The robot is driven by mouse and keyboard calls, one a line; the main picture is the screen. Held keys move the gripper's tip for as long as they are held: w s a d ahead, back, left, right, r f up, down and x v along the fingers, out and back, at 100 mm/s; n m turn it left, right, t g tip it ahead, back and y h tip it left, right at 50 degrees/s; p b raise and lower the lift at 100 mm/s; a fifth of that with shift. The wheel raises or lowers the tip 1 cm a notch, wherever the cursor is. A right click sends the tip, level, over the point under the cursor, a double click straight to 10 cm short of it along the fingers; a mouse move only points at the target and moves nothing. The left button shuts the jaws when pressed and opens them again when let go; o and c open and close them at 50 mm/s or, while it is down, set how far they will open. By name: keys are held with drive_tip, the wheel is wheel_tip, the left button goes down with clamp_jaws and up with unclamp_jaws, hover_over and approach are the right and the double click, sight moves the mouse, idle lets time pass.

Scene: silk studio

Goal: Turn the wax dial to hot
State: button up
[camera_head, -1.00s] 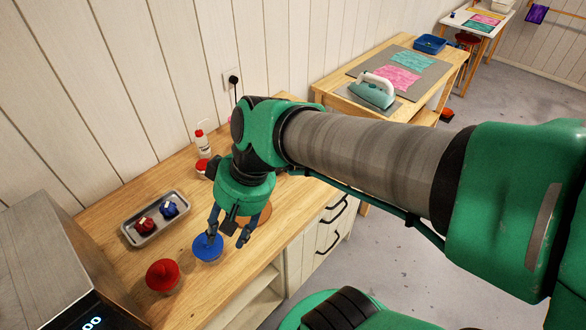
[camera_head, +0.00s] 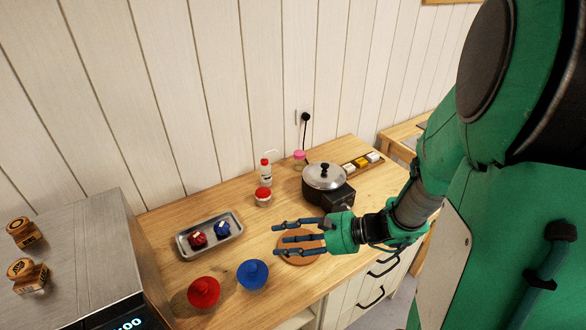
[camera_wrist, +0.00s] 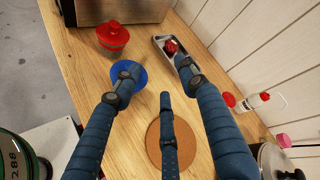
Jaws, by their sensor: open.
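A dark pot with a silver lid (camera_head: 323,177) stands on a small black heater box (camera_head: 338,200) at the right part of the wooden counter. No dial or hot mark can be made out on the heater at this size. Part of the lid also shows at the lower right of the wrist view (camera_wrist: 272,160). My gripper (camera_head: 279,239) is open and empty, its fingers pointing left over a round cork mat (camera_head: 302,258), in front of and left of the heater. In the wrist view its spread fingertips (camera_wrist: 157,72) have nothing between them.
A metal tray (camera_head: 183,252) holds small red and blue items. A red-capped bottle (camera_head: 265,174) and a red-lidded jar (camera_head: 263,198) stand left of the pot. Wax blocks (camera_head: 361,163) lie behind it.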

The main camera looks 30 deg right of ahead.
drive_tip(key=s+d+f+m+t+h, duration=0.2)
drive_tip(key=d+f+m+h, duration=0.2)
drive_tip(key=d, duration=0.5)
drive_tip(key=s+d+f+m+t+h, duration=0.2)
drive_tip(key=d+f+m+h, duration=0.1)
drive_tip(key=d, duration=0.6)
drive_tip(key=s+d+f+m+t+h, duration=0.1)
drive_tip(key=d+f+m+h, duration=0.3)
drive_tip(key=d, duration=0.5)
drive_tip(key=shift+s+d+f+m+t+h, duration=0.1)
drive_tip(key=shift+s+f+m+t+h, duration=0.1)
drive_tip(key=shift+s+m+h, duration=0.4)
drive_tip(key=shift+s+f+m+t+h, duration=0.1)
drive_tip(key=shift+s+m+t+h, duration=0.15)
drive_tip(key=shift+m+h, duration=0.4)
drive_tip(key=shift+w, duration=0.2)
drive_tip(key=shift+b+x, duration=1.1)
drive_tip(key=shift+x, duration=5.65)
drive_tip(key=shift+f, duration=0.15)
clamp_jaws()
